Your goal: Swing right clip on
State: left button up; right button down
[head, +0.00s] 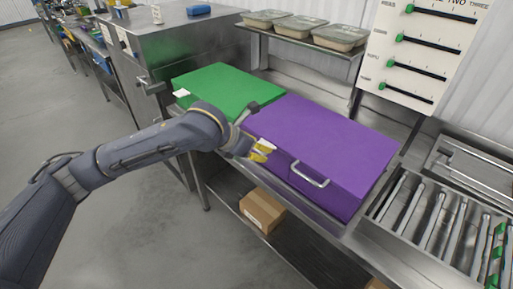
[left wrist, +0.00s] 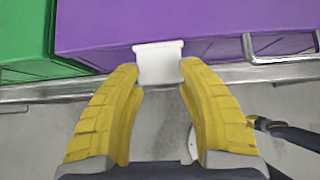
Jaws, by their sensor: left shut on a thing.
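The purple box (head: 325,140) sits on the steel counter with its lid down and a metal handle on its front. A white clip (left wrist: 158,64) lies at the lower front edge of the purple box in the left wrist view, and a bit of it shows in the head view (head: 267,145). My left gripper (left wrist: 160,75), with yellow fingers, is shut on this clip at the box's front left; it also shows in the head view (head: 263,151). Whether the clip is hooked onto the lid cannot be told. My right gripper is not in view.
A green box (head: 228,88) with a white tab (head: 181,93) stands left of the purple one. A roller conveyor (head: 425,215) lies to the right. Several filled trays (head: 293,27) rest on a shelf behind. A cardboard box (head: 262,209) sits on the lower shelf.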

pick_arm(q)
jog(key=shift+f, duration=0.15)
jog(key=shift+w+d+f, duration=0.15)
jog(key=shift+w+f, duration=0.05)
jog(key=shift+f, duration=0.4)
jog(key=shift+c, duration=1)
jog(key=shift+w+d+f, duration=0.25)
jog(key=shift+d+f, duration=0.05)
jog(key=shift+f, duration=0.15)
jog(key=shift+w+d+f, duration=0.3)
jog(key=shift+w+d, duration=0.05)
jog(key=shift+d, duration=0.1)
jog(key=c, duration=0.3)
jog(key=shift+w, duration=0.1)
jog(key=shift+w+d, duration=0.25)
jog(key=shift+w, duration=0.05)
jog(key=o, duration=1.2)
jog(key=shift+d, duration=0.2)
jog(key=shift+o, duration=0.5)
jog(key=shift+w, duration=0.1)
jog(key=shift+a, duration=0.1)
